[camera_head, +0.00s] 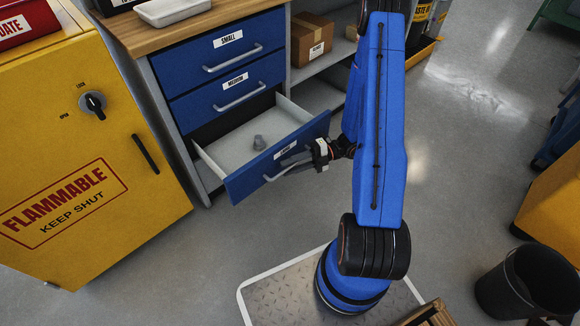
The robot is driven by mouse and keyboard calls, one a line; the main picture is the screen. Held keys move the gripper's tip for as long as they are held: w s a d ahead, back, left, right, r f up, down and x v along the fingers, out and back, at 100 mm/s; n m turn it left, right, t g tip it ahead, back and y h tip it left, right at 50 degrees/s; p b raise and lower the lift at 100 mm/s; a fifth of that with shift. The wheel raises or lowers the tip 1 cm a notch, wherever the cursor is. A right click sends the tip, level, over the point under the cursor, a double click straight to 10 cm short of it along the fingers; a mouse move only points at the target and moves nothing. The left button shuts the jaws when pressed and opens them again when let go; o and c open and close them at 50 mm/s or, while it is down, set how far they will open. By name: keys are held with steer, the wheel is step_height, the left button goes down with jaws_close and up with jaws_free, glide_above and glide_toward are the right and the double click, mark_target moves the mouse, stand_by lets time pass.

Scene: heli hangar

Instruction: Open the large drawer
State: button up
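The large drawer (279,158) is the lowest of three blue drawers in the cabinet at the upper middle. My gripper (312,158) is at the right part of the drawer's bar handle (285,171), in front of the drawer face. The fingers are small and dark here, and I cannot tell whether they are closed around the handle. The small drawer (222,41) and the medium drawer (228,93) above are shut.
A yellow flammables cabinet (75,160) stands left of the drawers, close to the open drawer's left side. A cardboard box (311,38) sits on a shelf to the right. A black bin (535,282) stands at the lower right. The floor before the drawer is clear.

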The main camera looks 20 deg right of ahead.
steer(key=s+d+r, duration=0.1)
steer(key=d, duration=1.6)
steer(key=shift+s+d+r, duration=0.15)
steer(key=shift+r, duration=0.05)
steer(key=s+a+r+n+g+h, duration=0.25)
steer(key=a+r+n+h, duration=0.3)
steer(key=r+n, duration=0.4)
steer(key=s+a+r+n+g+h, duration=0.2)
steer(key=s+a+r+n+h, duration=0.15)
steer(key=a+r+n, duration=0.45)
steer(key=s+a+r+n+t+h, duration=0.2)
steer(key=s+r+n+t+h, duration=0.2)
steer(key=s+r+n, duration=0.2)
steer(key=s+a+r+n+t+h, duration=0.1)
steer(key=s+r+n+t+h, duration=0.3)
steer(key=s+r+n, duration=0.3)
steer(key=shift+a+r+n, duration=0.35)
steer(key=shift+r+n, duration=1.85)
steer(key=shift+n, duration=2.05)
